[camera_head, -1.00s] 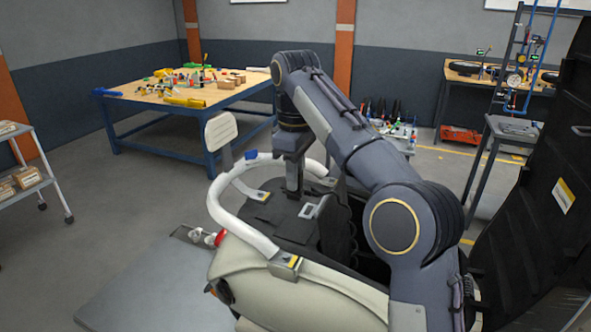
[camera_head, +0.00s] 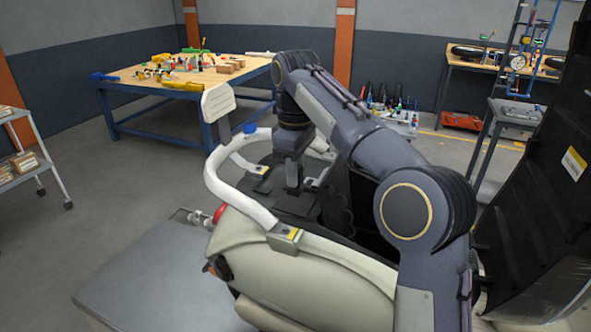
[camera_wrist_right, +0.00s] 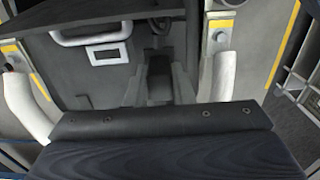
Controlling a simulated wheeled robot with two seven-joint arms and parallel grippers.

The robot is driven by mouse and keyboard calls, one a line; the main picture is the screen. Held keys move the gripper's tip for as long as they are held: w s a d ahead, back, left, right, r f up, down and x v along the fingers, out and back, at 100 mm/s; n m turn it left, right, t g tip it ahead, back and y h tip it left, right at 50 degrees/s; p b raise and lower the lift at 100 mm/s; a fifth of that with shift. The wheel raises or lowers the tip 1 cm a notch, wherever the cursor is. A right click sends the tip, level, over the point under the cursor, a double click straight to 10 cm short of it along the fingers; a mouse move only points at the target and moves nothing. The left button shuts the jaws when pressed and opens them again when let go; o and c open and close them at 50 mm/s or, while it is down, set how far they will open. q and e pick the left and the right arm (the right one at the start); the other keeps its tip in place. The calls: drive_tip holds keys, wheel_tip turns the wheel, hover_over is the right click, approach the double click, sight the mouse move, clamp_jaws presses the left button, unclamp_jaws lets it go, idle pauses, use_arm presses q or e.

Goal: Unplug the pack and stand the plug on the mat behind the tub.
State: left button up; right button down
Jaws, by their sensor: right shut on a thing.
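My right gripper (camera_head: 293,188) points down over the dark mat (camera_head: 270,202) inside the white rail of the scooter. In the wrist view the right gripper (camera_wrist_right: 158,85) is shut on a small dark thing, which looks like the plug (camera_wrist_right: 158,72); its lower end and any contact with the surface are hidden. A pale handle (camera_wrist_right: 92,38) with a white label, apparently on the pack, shows left of the fingers in the wrist view. The open black tub (camera_head: 338,205) is to the right of the gripper, partly hidden by my arm. My left gripper is out of view.
The white rail (camera_head: 240,200) curves around the mat, close to the gripper. The raised black seat (camera_head: 545,190) stands at the right. A grey platform (camera_head: 150,285) lies at lower left. A cluttered workbench (camera_head: 190,80) stands far back.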

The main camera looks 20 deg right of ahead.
drive_tip(key=shift+f+b, duration=0.75)
drive_tip(key=shift+f, duration=0.35)
drive_tip(key=c, duration=1.2)
unclamp_jaws()
drive_tip(key=shift+o, duration=0.2)
drive_tip(key=shift+r+p, duration=1.75)
drive_tip(key=shift+r, duration=2.15)
